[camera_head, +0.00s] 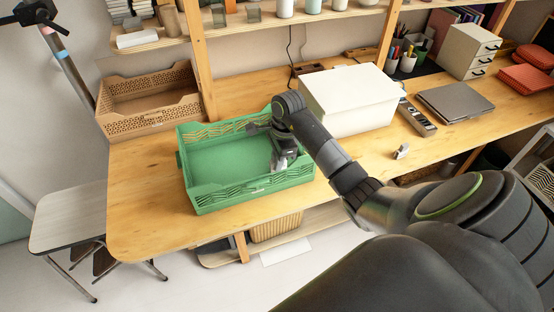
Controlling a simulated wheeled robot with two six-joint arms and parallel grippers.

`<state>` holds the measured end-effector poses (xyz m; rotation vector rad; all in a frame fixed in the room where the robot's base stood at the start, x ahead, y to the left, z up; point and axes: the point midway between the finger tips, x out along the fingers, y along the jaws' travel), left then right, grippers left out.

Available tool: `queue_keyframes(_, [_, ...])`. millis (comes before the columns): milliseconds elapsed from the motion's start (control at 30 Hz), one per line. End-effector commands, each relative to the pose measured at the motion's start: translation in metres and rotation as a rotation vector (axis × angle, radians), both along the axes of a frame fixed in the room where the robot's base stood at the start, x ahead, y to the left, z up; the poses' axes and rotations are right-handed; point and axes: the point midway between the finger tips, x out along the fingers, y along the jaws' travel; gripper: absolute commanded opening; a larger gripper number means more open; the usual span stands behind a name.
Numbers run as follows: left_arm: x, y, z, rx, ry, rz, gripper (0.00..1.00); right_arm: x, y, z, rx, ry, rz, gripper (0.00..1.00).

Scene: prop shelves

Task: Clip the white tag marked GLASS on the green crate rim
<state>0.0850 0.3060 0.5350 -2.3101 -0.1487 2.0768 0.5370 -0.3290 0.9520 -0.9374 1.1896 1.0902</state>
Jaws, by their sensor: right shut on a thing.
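The green crate (205,200) stands on the wooden table, open at the top and empty as far as I see. My right gripper (280,161) reaches in from the right and points down over the crate's right part, close to its right wall. It is shut on a small pale thing, which looks like the white tag but is mostly hidden by the fingers. I cannot read any lettering on it, and I cannot tell whether it touches the rim. Another small pale clip-like piece (401,152) lies on the table to the right. My left gripper is not in view.
A brown crate (150,122) stands behind left. A large white box (350,92) stands right of my gripper, with a dark organiser (417,118) and a grey laptop-like slab (455,102) farther right. Shelf posts rise behind. The table's front left is clear.

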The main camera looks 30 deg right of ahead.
Motion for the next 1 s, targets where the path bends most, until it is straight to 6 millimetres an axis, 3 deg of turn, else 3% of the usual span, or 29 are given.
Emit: queue_keyframes(1000, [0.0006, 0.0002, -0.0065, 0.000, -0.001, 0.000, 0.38, 0.0000, -0.0001, -0.0001, 0.000, 0.000, 0.000, 0.00])
